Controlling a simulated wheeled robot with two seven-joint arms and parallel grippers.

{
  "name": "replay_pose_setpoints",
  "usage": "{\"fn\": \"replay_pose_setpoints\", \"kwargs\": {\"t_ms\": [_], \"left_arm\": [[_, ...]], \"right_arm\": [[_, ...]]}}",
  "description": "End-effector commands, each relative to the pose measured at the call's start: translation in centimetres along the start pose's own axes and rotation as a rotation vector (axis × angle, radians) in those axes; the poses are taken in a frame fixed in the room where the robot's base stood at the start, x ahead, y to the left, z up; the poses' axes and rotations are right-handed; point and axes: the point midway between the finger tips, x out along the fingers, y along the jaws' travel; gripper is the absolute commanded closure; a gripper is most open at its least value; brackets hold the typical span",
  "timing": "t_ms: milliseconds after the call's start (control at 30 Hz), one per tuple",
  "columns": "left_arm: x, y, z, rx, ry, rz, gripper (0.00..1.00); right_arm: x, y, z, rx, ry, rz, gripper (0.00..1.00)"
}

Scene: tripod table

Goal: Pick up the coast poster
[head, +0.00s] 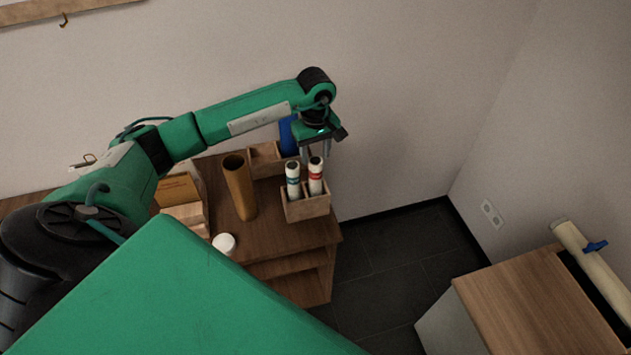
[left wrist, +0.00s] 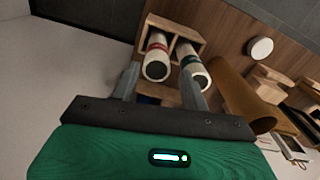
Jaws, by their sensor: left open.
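Two rolled white posters stand upright in a wooden holder (head: 307,209) on the brown table. The left one has a blue-teal band (head: 292,178) and the right one a red band (head: 315,176). I cannot tell which is the coast poster. My left gripper (head: 315,150) is open just above and behind their tops, fingers pointing down. In the left wrist view, the red-banded poster (left wrist: 157,58) shows between the open fingertips (left wrist: 160,74). The teal-banded poster (left wrist: 192,68) is by the right fingertip, partly hidden. Whether anything touches is unclear. My right gripper is not in view.
A brown tube (head: 239,188) stands left of the holder, with a white round object (head: 224,244) near it. A blue item (head: 287,135) and a wooden box (head: 265,158) are behind. A wooden cabinet (head: 520,300) with a pale roll (head: 590,258) is at right.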

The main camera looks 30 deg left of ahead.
Motion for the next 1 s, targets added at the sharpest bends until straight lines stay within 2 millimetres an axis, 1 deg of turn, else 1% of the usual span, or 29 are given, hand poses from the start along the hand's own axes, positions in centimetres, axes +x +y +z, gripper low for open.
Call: {"fn": "replay_pose_setpoints", "kwargs": {"t_ms": [33, 100, 267, 500, 633, 733, 900, 933, 1000], "left_arm": [[0.4, 0.0, 0.1, 0.000, -0.002, -0.001, 0.55], [1.0, 0.0, 0.1, 0.001, -0.001, -0.001, 0.55], [1.7, 0.1, -0.1, -0.001, -0.002, 0.000, 0.55], [4.3, 0.3, -0.5, 0.000, -0.004, -0.002, 0.55], [6.0, 0.3, -0.6, -0.001, -0.003, -0.001, 0.55], [6.5, 0.3, -0.6, 0.000, -0.001, 0.001, 0.55], [6.6, 0.3, -0.6, 0.001, -0.001, 0.002, 0.55], [6.6, 0.3, -0.6, 0.001, -0.001, 0.002, 0.57], [6.6, 0.3, -0.6, 0.000, -0.001, 0.002, 0.71]], "right_arm": [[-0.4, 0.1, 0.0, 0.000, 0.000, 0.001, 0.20], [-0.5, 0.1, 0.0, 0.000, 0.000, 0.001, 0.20], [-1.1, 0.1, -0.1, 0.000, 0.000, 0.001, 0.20], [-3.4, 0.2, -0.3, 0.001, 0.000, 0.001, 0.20], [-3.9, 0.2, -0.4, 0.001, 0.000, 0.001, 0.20], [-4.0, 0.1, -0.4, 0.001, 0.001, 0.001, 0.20], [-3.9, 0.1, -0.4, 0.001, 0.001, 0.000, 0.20], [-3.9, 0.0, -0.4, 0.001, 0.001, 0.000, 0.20], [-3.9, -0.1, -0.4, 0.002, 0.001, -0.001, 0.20]]}}
